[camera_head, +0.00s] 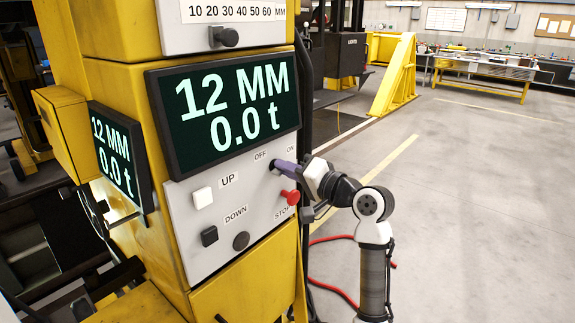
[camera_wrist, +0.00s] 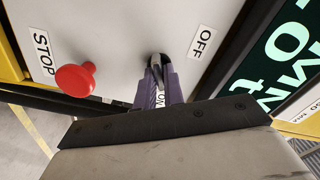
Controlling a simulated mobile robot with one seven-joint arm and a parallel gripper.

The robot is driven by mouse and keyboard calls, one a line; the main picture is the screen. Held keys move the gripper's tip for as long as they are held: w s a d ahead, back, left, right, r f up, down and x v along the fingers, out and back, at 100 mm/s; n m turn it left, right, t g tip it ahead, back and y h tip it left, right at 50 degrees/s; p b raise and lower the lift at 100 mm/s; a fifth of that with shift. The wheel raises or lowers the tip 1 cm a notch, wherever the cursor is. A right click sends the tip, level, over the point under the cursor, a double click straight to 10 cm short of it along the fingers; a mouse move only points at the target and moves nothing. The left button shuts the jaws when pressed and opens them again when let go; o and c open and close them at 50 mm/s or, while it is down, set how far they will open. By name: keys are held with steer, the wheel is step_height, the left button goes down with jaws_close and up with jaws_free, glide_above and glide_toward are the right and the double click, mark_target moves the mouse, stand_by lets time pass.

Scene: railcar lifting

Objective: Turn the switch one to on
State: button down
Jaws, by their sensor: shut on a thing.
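The dark rotary switch (camera_head: 273,164) sits on the light grey control panel (camera_head: 215,258), below the OFF label (camera_head: 260,155) and the ON label (camera_head: 290,148). In the wrist view the switch (camera_wrist: 156,60) shows as a small dark knob between the tips of my purple fingers. My gripper (camera_head: 277,166) reaches it from the right and is shut on it. The ON label (camera_wrist: 160,99) shows between the fingers in the wrist view, and the OFF label (camera_wrist: 201,42) is to their right. The fingers hide much of the knob, so I cannot tell which way it points.
A red STOP button (camera_head: 290,197) sticks out just below my gripper. A white UP button (camera_head: 202,198) and a black DOWN button (camera_head: 209,236) are to the left. The display (camera_head: 225,105) above reads 12 MM and 0.0 t. Open floor (camera_head: 470,210) lies to the right.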

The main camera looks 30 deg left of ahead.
stand_by(0.4)
steer(key=c, duration=1.5)
jaws_free()
steer(key=s+d+b, duration=0.2)
steer(key=d+b, duration=0.2)
steer(key=d, duration=0.9)
steer(key=shift+d+b, duration=0.35)
steer(key=shift+b, duration=0.05)
